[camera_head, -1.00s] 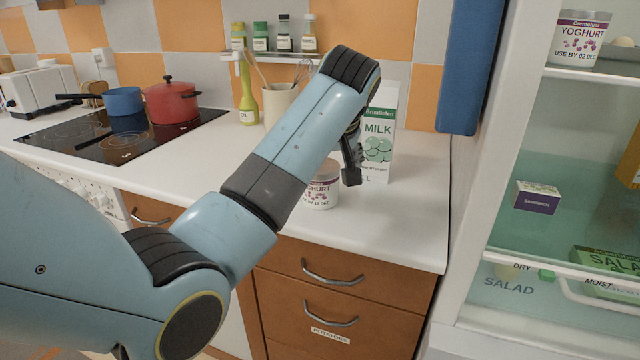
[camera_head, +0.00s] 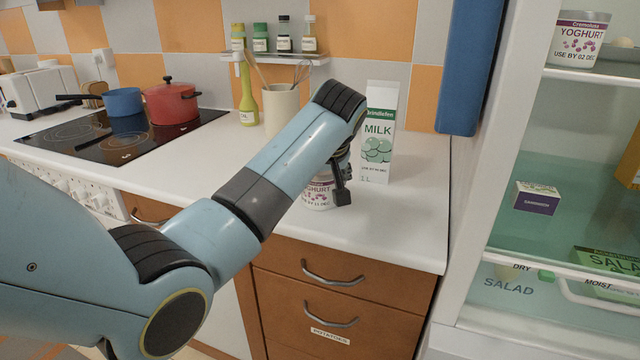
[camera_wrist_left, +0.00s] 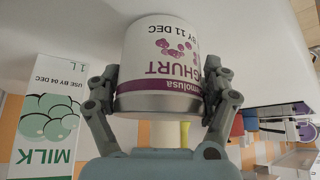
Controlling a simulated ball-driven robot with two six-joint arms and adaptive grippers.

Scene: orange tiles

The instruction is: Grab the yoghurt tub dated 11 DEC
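The yoghurt tub (camera_head: 317,194) is white with purple print and stands on the counter. In the left wrist view the tub (camera_wrist_left: 160,60) appears upside down and reads BY 11 DEC. My left gripper (camera_head: 341,197) is at the tub, with one finger on each side of it. In the left wrist view the gripper (camera_wrist_left: 160,80) looks spread wide around the tub, with little room at either side; firm contact is not clear. The gripper and arm hide part of the tub in the head view. My right gripper is not in view.
A milk carton (camera_head: 378,150) stands just right of the tub. A utensil pot (camera_head: 281,108) and a green bottle (camera_head: 248,105) stand behind. Another yoghurt tub (camera_head: 579,40), dated 02 DEC, is on the fridge shelf at right. The counter's right front is clear.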

